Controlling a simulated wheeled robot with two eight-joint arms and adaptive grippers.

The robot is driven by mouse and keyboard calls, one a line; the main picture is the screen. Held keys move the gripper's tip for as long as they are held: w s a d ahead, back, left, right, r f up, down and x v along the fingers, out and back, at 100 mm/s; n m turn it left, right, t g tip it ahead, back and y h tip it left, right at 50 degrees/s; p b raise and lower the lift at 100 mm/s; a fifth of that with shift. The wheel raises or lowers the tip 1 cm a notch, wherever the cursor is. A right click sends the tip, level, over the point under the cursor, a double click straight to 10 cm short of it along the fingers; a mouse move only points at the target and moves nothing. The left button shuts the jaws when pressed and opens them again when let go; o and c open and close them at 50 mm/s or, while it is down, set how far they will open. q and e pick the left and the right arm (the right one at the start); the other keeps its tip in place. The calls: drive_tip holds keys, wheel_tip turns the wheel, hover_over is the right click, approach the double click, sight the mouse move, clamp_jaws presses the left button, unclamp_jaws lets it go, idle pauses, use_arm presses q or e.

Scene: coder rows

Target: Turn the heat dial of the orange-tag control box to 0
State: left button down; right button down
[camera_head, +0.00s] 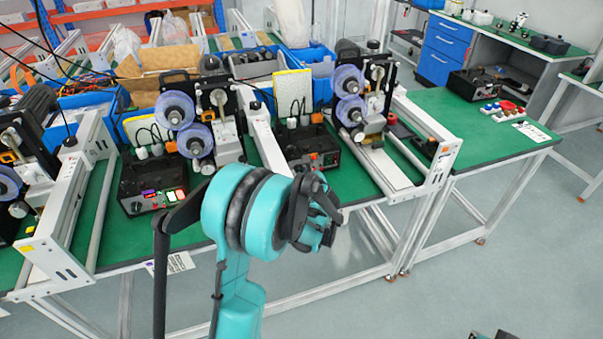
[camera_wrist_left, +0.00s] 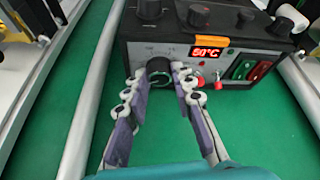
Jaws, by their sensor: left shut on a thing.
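The orange-tag control box (camera_wrist_left: 222,60) is a black box with a bright orange tag (camera_wrist_left: 211,41) above a red display. The display appears to read 50°C, though its first digit is blurred. The heat dial (camera_wrist_left: 158,68) is a black round knob low on the box's front, left of the display. My left gripper (camera_wrist_left: 160,82) is shut on this dial, one finger on each side. In the head view the left gripper (camera_head: 318,215) is seen from behind, and its fingertips are hard to make out. The dial's pointer mark is not clear.
Red and green switches (camera_wrist_left: 243,69) sit right of the display. Another control box (camera_head: 150,185) stands at the left on the green bench. White frames with rollers rise between stations. The right green table (camera_head: 480,135) is mostly clear, with small items at its right.

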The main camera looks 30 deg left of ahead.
use_arm(q)
drive_tip(key=shift+s+n+t, duration=0.1)
drive_tip(key=shift+n+t, duration=0.2)
drive_tip(key=shift+n, duration=0.1)
drive_tip(key=shift+h, duration=0.3)
drive_tip(key=c, duration=1.3)
unclamp_jaws()
